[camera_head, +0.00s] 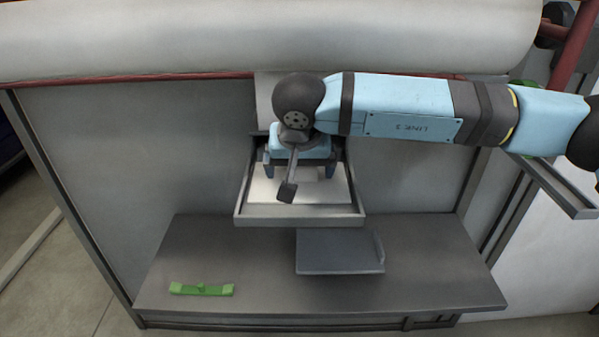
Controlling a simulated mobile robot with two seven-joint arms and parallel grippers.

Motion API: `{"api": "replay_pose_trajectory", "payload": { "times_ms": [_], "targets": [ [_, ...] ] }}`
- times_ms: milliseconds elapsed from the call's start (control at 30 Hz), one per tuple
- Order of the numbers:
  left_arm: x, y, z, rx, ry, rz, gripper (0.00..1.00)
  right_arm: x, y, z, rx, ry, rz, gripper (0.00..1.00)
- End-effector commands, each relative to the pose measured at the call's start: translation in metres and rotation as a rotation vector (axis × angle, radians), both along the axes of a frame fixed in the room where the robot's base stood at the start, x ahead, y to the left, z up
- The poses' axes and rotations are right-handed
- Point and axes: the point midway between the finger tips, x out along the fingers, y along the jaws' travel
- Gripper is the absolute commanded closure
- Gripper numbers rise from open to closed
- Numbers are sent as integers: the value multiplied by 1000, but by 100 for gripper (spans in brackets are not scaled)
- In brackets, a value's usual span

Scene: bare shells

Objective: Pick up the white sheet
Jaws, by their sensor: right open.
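The white sheet (330,191) lies flat in a grey tray (300,220) that juts out from the front of the machine. My right arm comes in from the right, and my right gripper (298,171) points down over the tray, above the back part of the sheet. Its two fingers are apart, with nothing seen held between them. The gripper and wrist hide the sheet's back part, and I cannot tell whether the fingers touch it. My left gripper is not in view.
A grey shelf (430,262) lies below the tray. On it are a dark grey plate (340,253) with a raised right edge and a green bar (201,290) at the left. A large white roll (250,38) spans the top. A side bracket (560,190) juts out at the right.

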Motion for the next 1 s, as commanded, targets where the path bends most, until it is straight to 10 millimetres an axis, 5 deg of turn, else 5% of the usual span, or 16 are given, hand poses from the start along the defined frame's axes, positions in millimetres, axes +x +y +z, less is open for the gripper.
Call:
{"api": "replay_pose_trajectory", "payload": {
  "times_ms": [200, 400, 767, 1000],
  "targets": [
    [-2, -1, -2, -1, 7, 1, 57, 0, 0, -1, 1, 0, 0, 2],
    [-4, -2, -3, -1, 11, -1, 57, 0, 0, -1, 1, 0, 0, 48],
    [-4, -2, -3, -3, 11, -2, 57, 0, 0, 2, 1, -1, 0, 49],
    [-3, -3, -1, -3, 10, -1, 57, 0, 1, 24, 2, -3, 1, 49]
  ]
}}
